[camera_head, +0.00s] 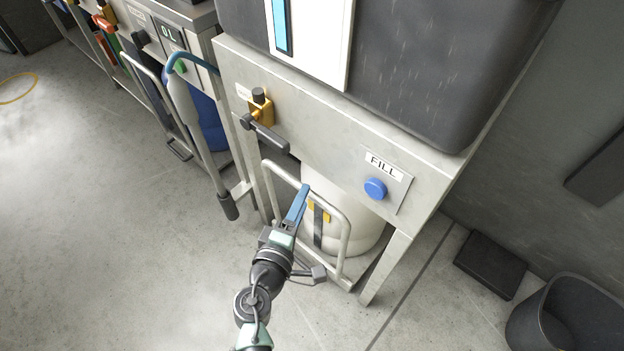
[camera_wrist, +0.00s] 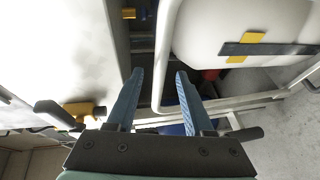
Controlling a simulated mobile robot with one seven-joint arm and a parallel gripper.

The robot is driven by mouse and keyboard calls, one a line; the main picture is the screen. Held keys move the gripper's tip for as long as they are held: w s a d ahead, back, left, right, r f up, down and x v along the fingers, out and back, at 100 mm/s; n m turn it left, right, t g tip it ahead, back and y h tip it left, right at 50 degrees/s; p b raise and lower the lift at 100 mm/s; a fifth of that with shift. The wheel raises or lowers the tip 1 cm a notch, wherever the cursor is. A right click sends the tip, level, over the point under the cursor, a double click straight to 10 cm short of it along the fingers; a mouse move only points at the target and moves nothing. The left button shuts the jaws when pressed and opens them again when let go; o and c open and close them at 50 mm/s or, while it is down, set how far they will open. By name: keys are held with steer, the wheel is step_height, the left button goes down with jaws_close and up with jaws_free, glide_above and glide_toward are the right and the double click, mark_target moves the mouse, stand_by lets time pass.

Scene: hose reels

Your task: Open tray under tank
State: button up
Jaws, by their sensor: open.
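The dark tank (camera_head: 410,75) sits on a pale metal stand. Below it, a low tray with a bent metal tube front rail (camera_head: 346,242) stands around a white container (camera_head: 360,215) with a black strap and yellow mark. The rail also shows in the wrist view (camera_wrist: 160,55), beside the white container (camera_wrist: 225,30). My gripper (camera_head: 303,190) is open at the rail's upper bar, its blue fingers in front of the stand. In the wrist view, part of the rail appears between the open fingers (camera_wrist: 158,76); I cannot tell whether they touch it. The tray's floor is mostly hidden.
A yellow valve with a dark lever (camera_head: 265,130) and a blue FILL button (camera_head: 375,188) are on the stand's front. A hose nozzle (camera_head: 228,205) hangs left. A dark bin (camera_head: 565,320) stands lower right. The floor at left is clear.

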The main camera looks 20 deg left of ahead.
steer(key=w+f+b, duration=0.1)
steer(key=w, duration=0.6)
steer(key=shift+a+f, duration=0.15)
steer(key=shift+s, duration=0.1)
jaws_close()
stand_by(1.1)
